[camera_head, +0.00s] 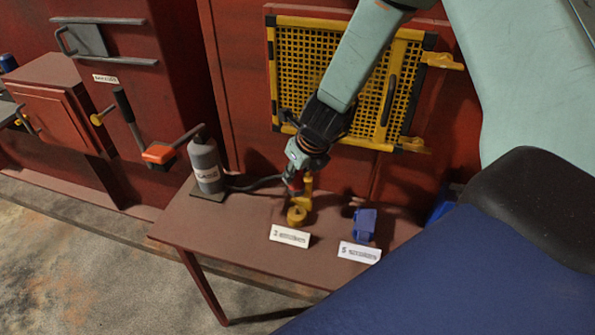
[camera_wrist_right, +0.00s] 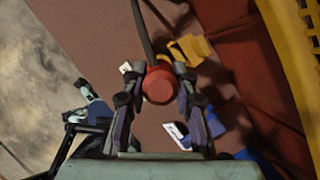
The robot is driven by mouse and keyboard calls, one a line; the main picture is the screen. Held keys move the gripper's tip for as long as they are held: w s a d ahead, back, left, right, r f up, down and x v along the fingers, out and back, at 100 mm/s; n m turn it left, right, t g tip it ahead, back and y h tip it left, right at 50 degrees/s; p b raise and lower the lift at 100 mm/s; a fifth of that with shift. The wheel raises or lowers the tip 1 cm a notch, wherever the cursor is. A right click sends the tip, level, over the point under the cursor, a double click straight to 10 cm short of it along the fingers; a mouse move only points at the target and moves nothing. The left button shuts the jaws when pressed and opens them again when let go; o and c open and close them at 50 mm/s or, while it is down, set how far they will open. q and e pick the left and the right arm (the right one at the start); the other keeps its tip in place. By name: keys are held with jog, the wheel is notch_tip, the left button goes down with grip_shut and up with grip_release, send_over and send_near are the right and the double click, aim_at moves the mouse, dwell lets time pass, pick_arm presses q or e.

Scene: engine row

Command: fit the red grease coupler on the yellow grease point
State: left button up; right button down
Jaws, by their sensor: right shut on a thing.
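My right gripper (camera_head: 293,183) reaches down over the table and is shut on the red grease coupler (camera_wrist_right: 158,85). In the right wrist view, the coupler sits between the fingertips, with its round red face toward the camera and a dark hose running up from it. The yellow grease point (camera_head: 297,214) stands on the table just below the gripper in the head view, partly covered by it. In the right wrist view, the yellow grease point (camera_wrist_right: 190,49) lies up and right of the coupler; I cannot tell the height between them. My left gripper is not in view.
A blue grease point (camera_head: 364,224) stands to the right on the table (camera_head: 240,240). White labels (camera_head: 290,236) lie in front of both points. A yellow mesh guard (camera_head: 300,60) is behind.

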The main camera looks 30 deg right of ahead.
aim_at(299, 186)
jog(key=shift+w+f+b, duration=0.15)
jog(key=shift+f+b, duration=0.35)
jog(key=shift+f, duration=0.2)
jog(key=shift+d+f+b, duration=0.15)
jog(key=shift+f+b, duration=0.55)
jog(key=shift+f, duration=0.05)
jog(key=shift+f+b, duration=0.95)
jog(key=shift+b, duration=0.15)
jog(key=shift+f+b, duration=0.6)
jog(key=shift+f, duration=0.05)
jog(key=shift+r, duration=0.15)
